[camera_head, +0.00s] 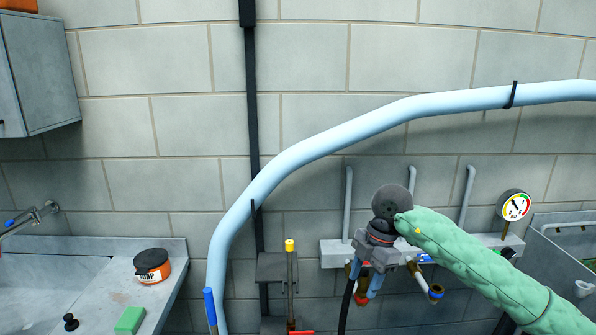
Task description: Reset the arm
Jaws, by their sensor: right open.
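My right arm (490,265), in a green padded sleeve, reaches in from the right edge of the head view. My right gripper (365,279) hangs at its end with the fingers pointing down and slightly apart. It is open, and I see nothing held between the fingers. It is in front of a grey wall-mounted pipe manifold (335,252) and hides part of it. Whether it touches the manifold or the brass fittings behind it, I cannot tell. My left gripper is not in view.
A pressure gauge (515,206) stands on the manifold's right. A light blue pipe (300,153) curves across the wall. At left are a sink counter (110,245) with a soap tub (152,267) and green sponge (130,320), a tap (30,217) and a wall cabinet (40,75).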

